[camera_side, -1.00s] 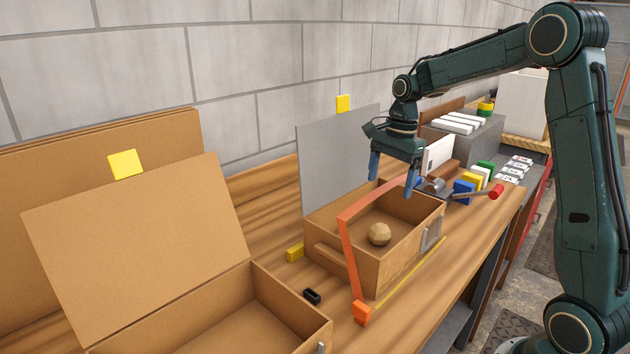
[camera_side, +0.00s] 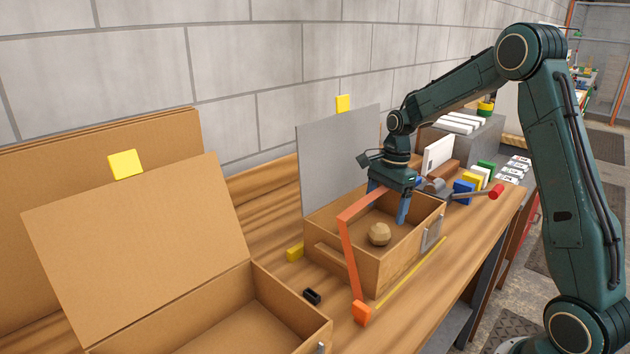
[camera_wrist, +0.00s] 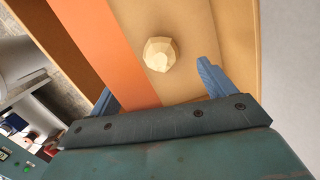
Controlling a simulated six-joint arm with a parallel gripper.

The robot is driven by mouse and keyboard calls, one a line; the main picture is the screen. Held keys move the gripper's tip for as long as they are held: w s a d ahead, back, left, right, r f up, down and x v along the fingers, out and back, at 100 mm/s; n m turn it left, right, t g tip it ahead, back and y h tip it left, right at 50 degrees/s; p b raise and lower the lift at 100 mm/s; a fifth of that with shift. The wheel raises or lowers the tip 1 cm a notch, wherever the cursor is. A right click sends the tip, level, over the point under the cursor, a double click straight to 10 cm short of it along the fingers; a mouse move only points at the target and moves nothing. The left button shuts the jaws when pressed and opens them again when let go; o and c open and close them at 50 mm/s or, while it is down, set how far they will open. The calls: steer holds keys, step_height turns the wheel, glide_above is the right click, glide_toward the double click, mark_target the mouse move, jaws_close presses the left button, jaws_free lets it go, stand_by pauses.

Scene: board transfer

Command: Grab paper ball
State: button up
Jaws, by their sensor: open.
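The paper ball (camera_side: 380,234) is tan and faceted and rests on the floor of a wooden box (camera_side: 345,268). My gripper (camera_side: 388,205) is open, its blue fingers pointing down into the box, above and behind the ball. In the wrist view the paper ball (camera_wrist: 159,54) lies beyond the fingertips, between their lines and nearer the right finger.
A grey panel (camera_side: 340,160) stands behind the box. An open cardboard box (camera_side: 150,250) is at the left front. A black block (camera_side: 312,296) lies between the boxes. A red-ended tool (camera_side: 495,191) and coloured blocks (camera_side: 464,192) lie to the right.

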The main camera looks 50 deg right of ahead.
mark_target(382, 225)
steer(key=shift+a+f, duration=0.15)
steer(key=shift+f, duration=1.05)
steer(key=shift+f, duration=0.1)
steer(key=shift+w+a+f, duration=0.1)
steer(key=shift+a+f, duration=0.05)
steer(key=shift+f, duration=2.35)
steer(key=c, duration=1)
